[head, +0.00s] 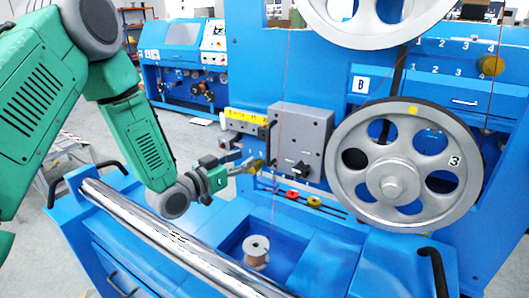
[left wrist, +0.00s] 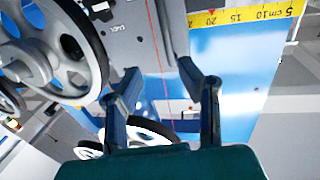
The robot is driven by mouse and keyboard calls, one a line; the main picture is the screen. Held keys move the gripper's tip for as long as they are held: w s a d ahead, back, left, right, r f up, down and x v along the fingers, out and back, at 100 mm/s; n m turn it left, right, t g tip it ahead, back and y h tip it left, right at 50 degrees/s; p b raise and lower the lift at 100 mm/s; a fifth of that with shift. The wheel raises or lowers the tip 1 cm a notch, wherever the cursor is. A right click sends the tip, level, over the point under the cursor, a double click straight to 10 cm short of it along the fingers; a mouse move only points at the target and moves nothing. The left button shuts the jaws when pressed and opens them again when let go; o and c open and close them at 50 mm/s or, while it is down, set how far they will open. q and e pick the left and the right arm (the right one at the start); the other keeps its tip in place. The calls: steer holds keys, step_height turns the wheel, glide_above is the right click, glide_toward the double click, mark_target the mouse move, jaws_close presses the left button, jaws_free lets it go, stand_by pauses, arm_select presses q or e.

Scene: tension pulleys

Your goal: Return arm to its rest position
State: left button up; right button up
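My left arm (head: 143,140) comes in from the left, bent downward, with its green links in front of the blue machine (head: 235,60). My left gripper (head: 252,164) is in front of the machine, left of and below the grey switch box (head: 315,125). In the left wrist view, its two fingers (left wrist: 168,85) are spread apart with nothing held between them. A thin red line (left wrist: 160,60) shows behind the gap between the fingers. My right arm and right gripper do not show.
A large grey pulley wheel (head: 430,170), marked 3, is to the right, with another wheel above. A shiny roller (head: 165,240) runs below my left arm. A spool (head: 256,252) stands in the blue tray. A yellow ruler (head: 247,117) is beside the switch box.

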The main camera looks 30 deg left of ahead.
arm_select(q)
steer(key=shift+a, duration=0.15)
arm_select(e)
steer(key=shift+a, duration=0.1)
